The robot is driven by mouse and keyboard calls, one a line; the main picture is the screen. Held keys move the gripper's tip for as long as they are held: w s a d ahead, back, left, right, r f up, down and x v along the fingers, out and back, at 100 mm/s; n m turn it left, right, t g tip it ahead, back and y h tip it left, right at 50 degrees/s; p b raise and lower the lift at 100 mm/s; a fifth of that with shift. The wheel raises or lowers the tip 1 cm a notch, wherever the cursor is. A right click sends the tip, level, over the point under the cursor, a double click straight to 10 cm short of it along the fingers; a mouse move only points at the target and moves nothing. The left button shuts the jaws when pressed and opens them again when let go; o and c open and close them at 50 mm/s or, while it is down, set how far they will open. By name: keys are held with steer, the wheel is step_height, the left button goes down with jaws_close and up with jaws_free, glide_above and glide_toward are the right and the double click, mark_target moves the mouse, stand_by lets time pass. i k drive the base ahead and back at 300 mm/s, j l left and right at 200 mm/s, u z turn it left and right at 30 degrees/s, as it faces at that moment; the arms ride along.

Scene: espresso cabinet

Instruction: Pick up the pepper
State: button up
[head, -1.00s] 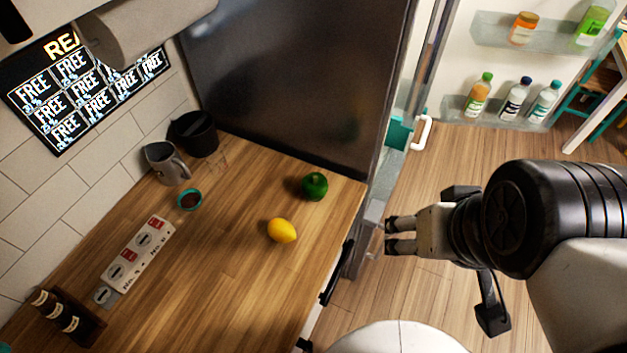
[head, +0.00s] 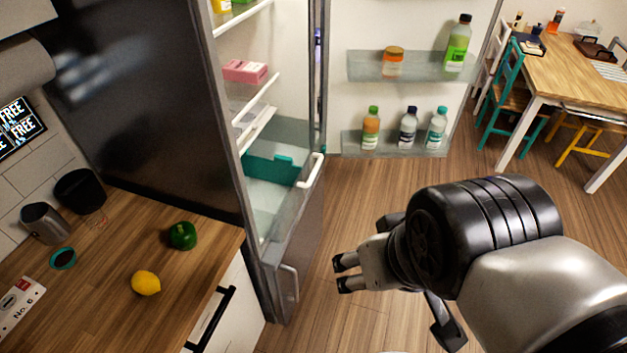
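A green pepper (head: 183,236) sits on the wooden countertop (head: 95,318) at the left, near the dark side panel of the fridge. A yellow lemon (head: 146,283) lies a little nearer and to the left of it. My gripper (head: 341,274) is in front of the open fridge, over the floor, well to the right of the pepper. Its two fingers point left with a small gap between them. It is open, and nothing shows between the fingers.
The open fridge (head: 262,190) and its door shelves with bottles (head: 408,128) stand behind my gripper. A drawer handle (head: 211,320) juts from the counter front. A grey pitcher (head: 45,222) and a black container (head: 80,190) stand at the back left. A dining table (head: 568,80) is far right.

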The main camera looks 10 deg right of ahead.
mark_target(182, 234)
steer(key=i+j+u, duration=0.15)
steer(key=i, duration=0.3)
steer(key=i+j+u, duration=0.2)
steer(key=i, duration=0.25)
